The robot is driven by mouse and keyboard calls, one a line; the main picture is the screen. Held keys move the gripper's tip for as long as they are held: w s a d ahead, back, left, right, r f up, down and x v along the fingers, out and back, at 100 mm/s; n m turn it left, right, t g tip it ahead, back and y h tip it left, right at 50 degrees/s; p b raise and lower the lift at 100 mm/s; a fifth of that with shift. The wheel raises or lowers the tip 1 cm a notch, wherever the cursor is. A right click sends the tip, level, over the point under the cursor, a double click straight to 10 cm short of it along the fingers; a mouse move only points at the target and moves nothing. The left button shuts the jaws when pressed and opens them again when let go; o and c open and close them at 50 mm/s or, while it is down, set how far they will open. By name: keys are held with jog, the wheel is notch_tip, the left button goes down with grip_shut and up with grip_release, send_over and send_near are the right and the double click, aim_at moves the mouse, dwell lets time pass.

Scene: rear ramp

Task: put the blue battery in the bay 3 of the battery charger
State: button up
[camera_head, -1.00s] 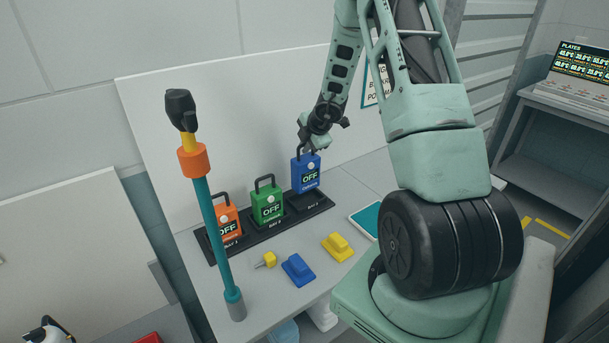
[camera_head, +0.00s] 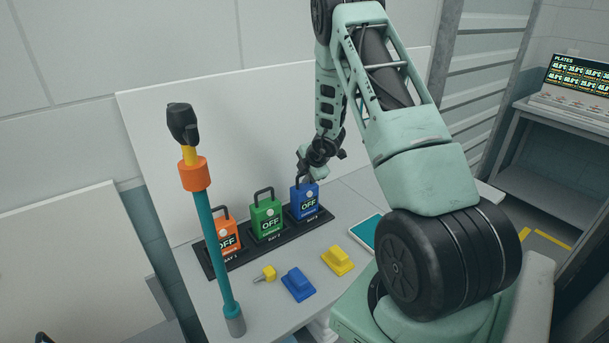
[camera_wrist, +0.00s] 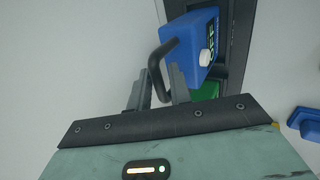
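The blue battery (camera_head: 303,203) stands upright at the right end of the black battery charger (camera_head: 249,244), in bay 3, with its display reading OFF. My gripper (camera_head: 307,178) is at the top of the blue battery. In the wrist view the dark handle of the blue battery (camera_wrist: 199,32) passes between the fingers of my gripper (camera_wrist: 158,88). The fingers look close around the handle, but I cannot tell whether they grip it. The battery's underside is hidden in the head view.
A green battery (camera_head: 266,222) and an orange battery (camera_head: 221,240) stand in the other bays. A teal pole with an orange collar (camera_head: 194,174) rises at the left. A blue block (camera_head: 298,285) and yellow pieces lie in front on the grey table.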

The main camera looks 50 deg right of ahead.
jog(key=shift+o, duration=0.5)
jog(key=shift+r, duration=0.2)
jog(key=v, duration=1.2)
